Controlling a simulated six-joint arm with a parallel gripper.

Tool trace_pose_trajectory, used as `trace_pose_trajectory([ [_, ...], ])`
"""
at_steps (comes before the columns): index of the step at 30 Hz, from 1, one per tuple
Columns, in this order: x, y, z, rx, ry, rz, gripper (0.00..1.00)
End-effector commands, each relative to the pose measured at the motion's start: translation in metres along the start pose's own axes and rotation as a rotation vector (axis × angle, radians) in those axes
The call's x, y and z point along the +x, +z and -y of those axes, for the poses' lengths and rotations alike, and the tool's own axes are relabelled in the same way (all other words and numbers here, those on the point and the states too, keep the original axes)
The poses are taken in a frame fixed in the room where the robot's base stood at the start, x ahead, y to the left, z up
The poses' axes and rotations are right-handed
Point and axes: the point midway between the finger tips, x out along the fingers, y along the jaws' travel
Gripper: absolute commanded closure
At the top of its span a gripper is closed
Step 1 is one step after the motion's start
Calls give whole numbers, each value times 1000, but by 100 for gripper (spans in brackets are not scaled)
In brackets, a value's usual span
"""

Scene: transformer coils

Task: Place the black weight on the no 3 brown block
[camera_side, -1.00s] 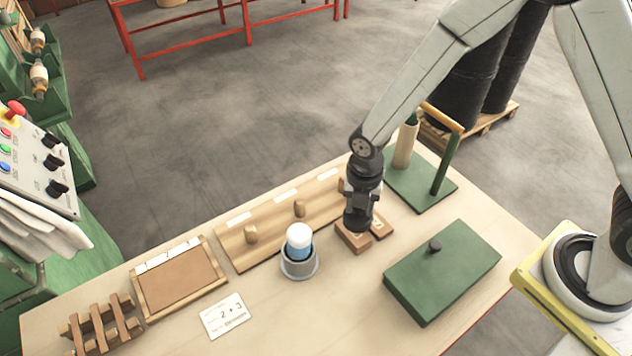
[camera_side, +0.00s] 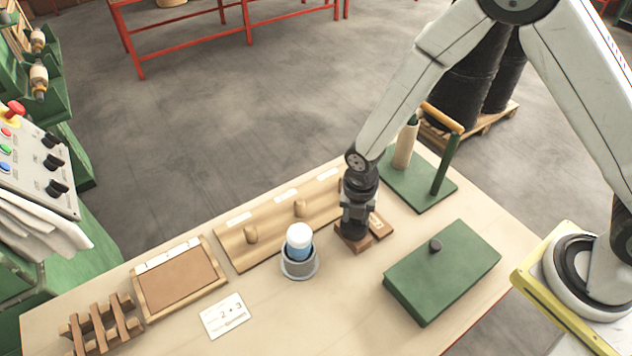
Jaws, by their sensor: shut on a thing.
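My gripper (camera_side: 357,207) points down near the middle of the bench and is shut on the black weight (camera_side: 354,229), a dark, round piece at its lower end. The weight is right over the left of two small brown blocks (camera_side: 350,243) and hides most of its top. I cannot tell whether the weight touches the block or hangs just above it. The other brown block (camera_side: 379,227) is beside it to the right, with a pale label on top. I cannot read a number on either block.
A grey cup with a blue and white piece (camera_side: 299,245) stands close to the left. A green box with a black knob (camera_side: 440,275) is at front right. A green stand (camera_side: 420,188) and a wooden pegged rack (camera_side: 238,232) are behind. A card (camera_side: 226,316) lies in front.

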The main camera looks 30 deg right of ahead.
Motion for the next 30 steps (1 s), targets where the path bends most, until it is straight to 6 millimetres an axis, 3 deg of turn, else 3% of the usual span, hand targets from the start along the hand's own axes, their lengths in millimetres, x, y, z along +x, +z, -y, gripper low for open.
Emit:
trace_pose_trajectory([
  [6,2,0,-1,0,2,1,100],
  [7,3,0,0,0,-1,0,54],
  [10,3,0,0,0,0,0,22],
  [23,1,0,0,0,0,0,22],
  [30,-12,0,0,0,1,1,22],
])
